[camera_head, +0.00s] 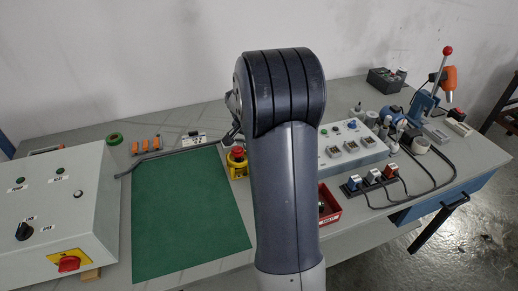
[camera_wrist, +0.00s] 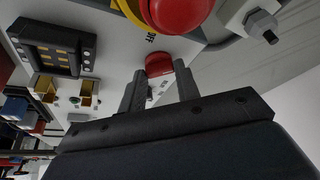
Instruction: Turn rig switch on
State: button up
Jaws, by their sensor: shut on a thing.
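My gripper (camera_wrist: 161,80) shows in the wrist view, with its two dark fingers reaching up against a pale panel (camera_wrist: 115,55). Whether the switch is on or off cannot be told.
In the wrist view a large red knob on yellow (camera_wrist: 178,10) is close above the fingers. A black connector block (camera_wrist: 52,47) and brass parts (camera_wrist: 82,95) sit left. In the head view, a control box (camera_head: 350,150) stands right of my arm, with a green mat (camera_head: 185,215) left.

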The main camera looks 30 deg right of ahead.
jog(key=m+b, duration=0.1)
jog(key=m+g+b, duration=0.1)
jog(key=m, duration=0.1)
jog(key=shift+w+m, duration=0.25)
jog(key=shift+m, duration=0.05)
jog(key=shift+w+m+g, duration=0.1)
jog(key=shift+m+g, duration=0.9)
jog(key=shift+m, duration=1.3)
jog(key=o, duration=1)
jog(key=v, duration=1.1)
jog(key=shift+w+a+f, duration=0.1)
